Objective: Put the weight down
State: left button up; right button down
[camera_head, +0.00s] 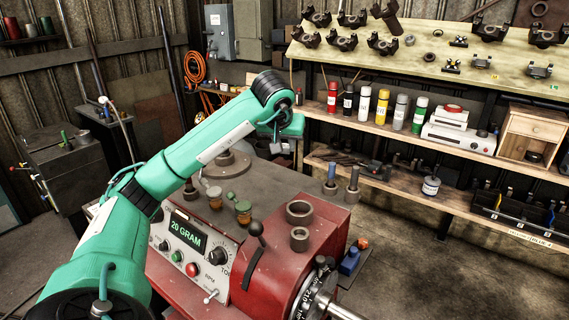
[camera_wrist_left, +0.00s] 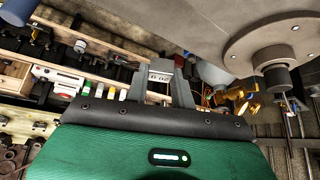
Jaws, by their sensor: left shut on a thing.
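My left arm reaches in from the left, with its gripper (camera_head: 279,146) held above the back of the red lathe housing. In the left wrist view the two grey fingers (camera_wrist_left: 158,86) are shut on a small grey weight (camera_wrist_left: 160,70) with a dark marking, seen upside down. In the head view the weight is too small to tell from the fingers. The lathe (camera_head: 322,235) has a lit display (camera_head: 188,231) reading "20 GRAM". A round disc with a knob (camera_head: 229,165) sits on its grey top, left of and below the gripper. My right gripper is not in view.
Shelves with spray cans (camera_head: 381,108) stand behind.

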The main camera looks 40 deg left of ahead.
aim_at(287, 173)
pick_arm(q)
jog(key=shift+f+p, duration=0.7)
jog(key=shift+f, duration=2.65)
jog(key=shift+f, duration=0.1)
jog(key=shift+f, duration=0.15)
jog(key=o, duration=1)
jog(key=shift+c, duration=0.2)
